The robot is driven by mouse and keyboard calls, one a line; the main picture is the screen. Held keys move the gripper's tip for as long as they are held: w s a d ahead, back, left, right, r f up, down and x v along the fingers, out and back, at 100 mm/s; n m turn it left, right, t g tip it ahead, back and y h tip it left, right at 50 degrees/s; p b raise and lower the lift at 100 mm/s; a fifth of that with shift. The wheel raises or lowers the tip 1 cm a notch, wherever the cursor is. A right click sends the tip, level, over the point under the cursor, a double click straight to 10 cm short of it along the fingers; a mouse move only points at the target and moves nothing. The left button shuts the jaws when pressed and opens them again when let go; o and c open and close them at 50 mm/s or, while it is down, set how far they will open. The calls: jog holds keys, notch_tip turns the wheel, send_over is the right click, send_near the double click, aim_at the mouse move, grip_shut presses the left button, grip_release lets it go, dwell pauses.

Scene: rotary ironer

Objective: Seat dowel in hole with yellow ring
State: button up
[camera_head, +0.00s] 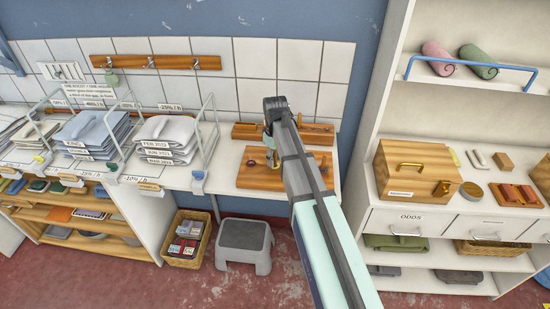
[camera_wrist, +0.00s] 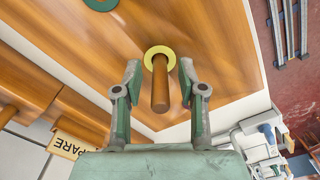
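In the wrist view, a brown wooden dowel (camera_wrist: 160,88) stands up from the board with its far end inside the yellow ring (camera_wrist: 159,54). How deep it sits in the hole cannot be told. My gripper (camera_wrist: 160,76) is open, with one finger on each side of the dowel and a visible gap on both sides. The wooden board (camera_wrist: 215,50) lies flat and also shows in the head view (camera_head: 250,182).
A green ring (camera_wrist: 101,3) lies on the same board. A wooden block (camera_head: 246,131) stands behind the board, and a "SPARE" label (camera_wrist: 70,148) shows in the wrist view. Folded linen stacks (camera_head: 168,138) in wire racks are on the left; a shelf unit (camera_head: 390,160) stands on the right.

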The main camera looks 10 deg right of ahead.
jog(key=shift+r, duration=0.1)
notch_tip(320, 180, up, 12)
jog(key=b, duration=0.3)
dwell(0.4)
